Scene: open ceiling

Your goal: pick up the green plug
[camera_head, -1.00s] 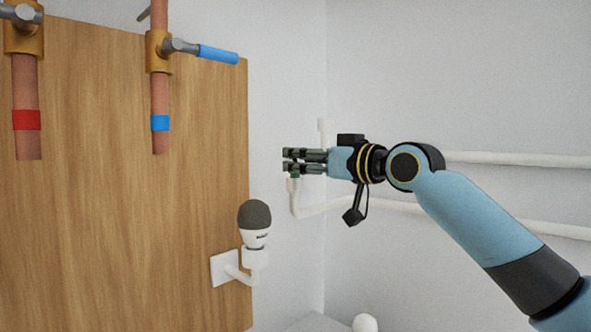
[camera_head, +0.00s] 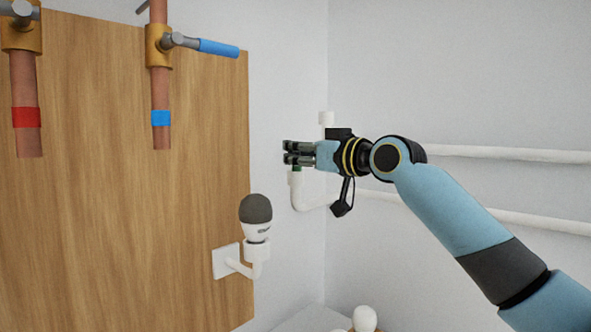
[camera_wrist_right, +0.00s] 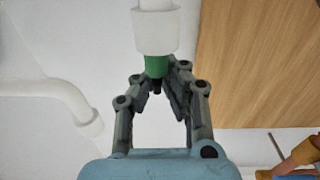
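The green plug (camera_wrist_right: 157,67) sits at the end of a white pipe (camera_wrist_right: 156,32), with a small dark tip on it. In the head view the green plug (camera_head: 297,169) shows as a small patch just below my right fingers, on top of the upturned pipe elbow (camera_head: 297,190). My right gripper (camera_head: 288,153) reaches in from the right, its fingers close together. In the wrist view my right gripper (camera_wrist_right: 158,77) has its fingertips at both sides of the plug and appears shut on it. Part of the plug is hidden by the fingers. My left gripper is not in view.
A wooden board (camera_head: 100,210) stands at the left, with copper pipes and a blue-handled valve (camera_head: 215,47). A light bulb (camera_head: 256,218) on a wall bracket is below the plug. White pipes (camera_head: 510,154) run along the right wall.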

